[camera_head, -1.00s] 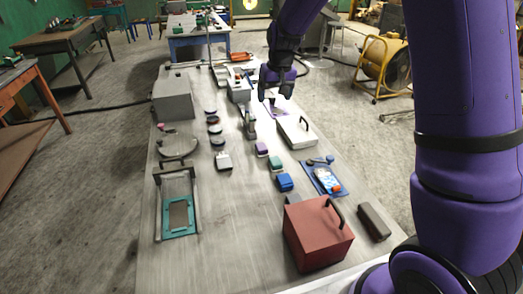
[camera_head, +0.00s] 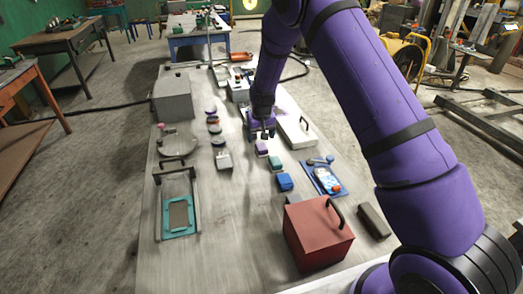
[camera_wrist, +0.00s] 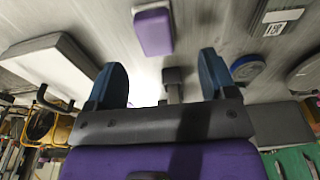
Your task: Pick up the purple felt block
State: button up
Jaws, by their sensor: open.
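The purple felt block (camera_head: 262,149) lies on the long grey table, at the far end of a short row with a teal block and a blue block. My gripper (camera_head: 261,135) is just beyond it, pointing down over the table. In the wrist view the purple block (camera_wrist: 153,32) shows ahead of my gripper (camera_wrist: 164,88), roughly centred between the two blue fingertips but apart from them. The fingers are spread with nothing between them.
The teal block (camera_head: 275,163) and blue block (camera_head: 285,182) stand nearer the camera. A white case with a handle (camera_head: 297,130) is close on the right. A red box (camera_head: 317,234) stands in front.

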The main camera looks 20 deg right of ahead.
aim_at(261, 146)
jog(key=shift+w+d+f, duration=0.15)
jog(key=shift+w+f, duration=0.05)
jog(key=shift+f, duration=1.4)
jog(key=shift+w+d+f, duration=0.1)
jog(key=shift+w+f, duration=0.05)
jog(key=shift+f, duration=1.4)
jog(key=shift+c, duration=0.3)
jog(key=c, duration=1)
jog(key=shift+c, duration=0.2)
jog(key=shift+r, duration=0.15)
notch_tip(261, 146, up, 10)
jog(key=shift+f, duration=0.1)
